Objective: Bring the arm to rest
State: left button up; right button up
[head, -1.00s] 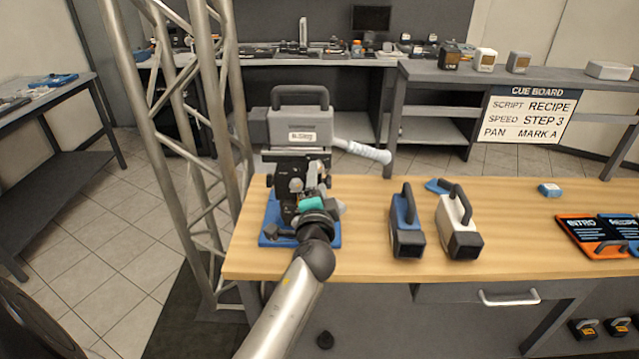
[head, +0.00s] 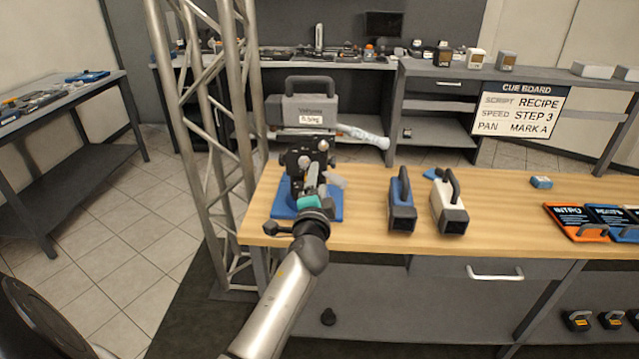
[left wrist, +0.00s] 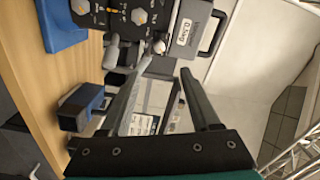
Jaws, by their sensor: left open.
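My left arm comes in from the bottom of the head view, and its gripper (head: 322,184) is in front of the camera mount (head: 304,160). In the left wrist view its two fingers (left wrist: 162,75) stand apart with nothing held between them. The grey camera (head: 309,107) with a top handle and a weight label sits on the mount. It also shows at the top of the left wrist view (left wrist: 185,40). The mount stands on a blue plate (head: 284,206), partly hidden by my gripper. I cannot tell whether the fingers touch the mount. My right gripper is not in view.
A blue handled block (head: 402,214) and a white one (head: 447,208) stand right of the mount on the wooden table (head: 360,232). A metal truss (head: 205,150) rises close on the left. Orange and blue boards (head: 578,222) lie far right. Floor at left is clear.

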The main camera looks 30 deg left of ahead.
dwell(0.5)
pick_arm(q)
jog(key=s+d+f+n+g+h+b, duration=0.1)
jog(key=s+d+f+g+h, duration=0.3)
jog(key=f, duration=0.8)
jog(key=s+d+f+g, duration=0.1)
jog(key=s+d+f, duration=0.3)
jog(key=f, duration=0.8)
jog(key=s+d+f+n+g+h+b, duration=0.15)
jog(key=s+f, duration=0.45)
jog(key=f, duration=0.6)
jog(key=s+d+f+n+g+h, duration=0.1)
jog(key=s+f, duration=0.5)
jog(key=s, duration=0.6)
jog(key=s+d+f+n+g+h+b, duration=0.1)
jog(key=s+d+f+g, duration=0.3)
jog(key=s, duration=0.8)
jog(key=s+d+f+n+g+h, duration=0.1)
jog(key=s+d+f+g, duration=0.1)
jog(key=s+f, duration=0.6)
jog(key=s+g, duration=0.1)
jog(key=s, duration=0.2)
jog(key=shift+s+d+f+n+b, duration=0.2)
jog(key=shift+s+f+n+b, duration=0.1)
jog(key=shift+s+n+b, duration=0.1)
jog(key=shift+h, duration=0.25)
jog(key=shift+c, duration=1)
jog(key=shift+s, duration=0.1)
